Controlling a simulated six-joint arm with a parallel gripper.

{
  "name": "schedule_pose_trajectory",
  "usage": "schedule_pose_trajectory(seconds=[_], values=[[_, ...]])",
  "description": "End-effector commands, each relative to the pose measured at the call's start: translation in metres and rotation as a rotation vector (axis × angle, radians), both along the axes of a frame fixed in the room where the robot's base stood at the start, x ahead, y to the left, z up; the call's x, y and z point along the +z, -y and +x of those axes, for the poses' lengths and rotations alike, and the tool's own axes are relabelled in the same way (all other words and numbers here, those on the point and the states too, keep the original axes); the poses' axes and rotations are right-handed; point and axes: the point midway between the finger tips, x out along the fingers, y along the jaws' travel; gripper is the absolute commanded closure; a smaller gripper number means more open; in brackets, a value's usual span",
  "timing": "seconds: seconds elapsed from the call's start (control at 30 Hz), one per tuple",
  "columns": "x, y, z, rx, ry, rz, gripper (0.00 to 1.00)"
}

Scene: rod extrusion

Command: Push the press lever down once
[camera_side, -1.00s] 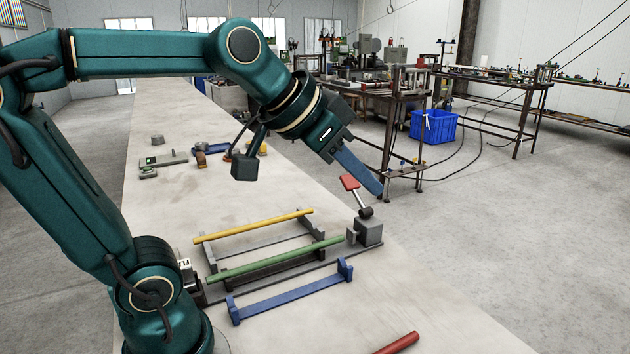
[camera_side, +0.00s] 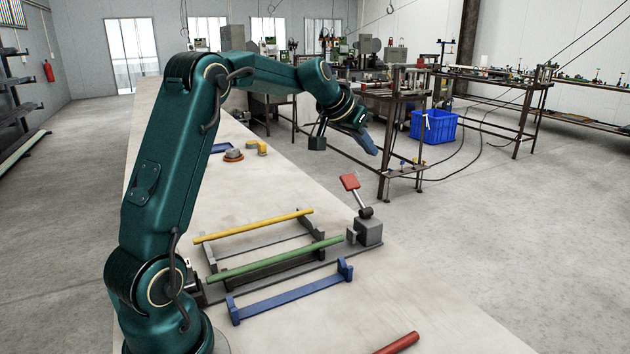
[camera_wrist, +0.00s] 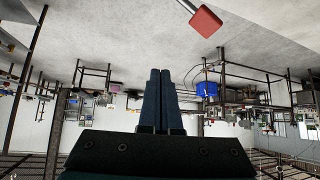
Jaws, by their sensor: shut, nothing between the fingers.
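The press lever (camera_side: 350,183) has a red block handle on a thin metal rod and stands tilted up to the left from its grey block base (camera_side: 368,232) at the right end of the press. The red handle also shows at the top of the wrist view (camera_wrist: 206,21). My gripper (camera_side: 374,150) is shut and empty, with its blue fingers together. It is above and beyond the lever in the side view and apart from it. In the wrist view the closed fingers (camera_wrist: 157,72) point up the picture, left of and below the red handle.
A yellow rod (camera_side: 250,226) and a green rod (camera_side: 275,262) rest across frames beside the lever. A blue bracket (camera_side: 290,297) and a red rod (camera_side: 400,343) lie nearer. A blue crate (camera_side: 433,126) stands on the floor beyond the table.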

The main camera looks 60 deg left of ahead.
Motion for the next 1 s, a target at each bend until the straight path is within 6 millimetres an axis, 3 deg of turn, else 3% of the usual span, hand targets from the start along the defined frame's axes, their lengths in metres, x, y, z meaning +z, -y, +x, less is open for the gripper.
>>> schedule_pose_trajectory(seconds=[0.47, 1.0], values=[[-0.005, -0.004, -0.001, 0.003, -0.003, -0.002, 1.0], [-0.061, -0.038, -0.001, 0.003, -0.004, -0.005, 1.0]])
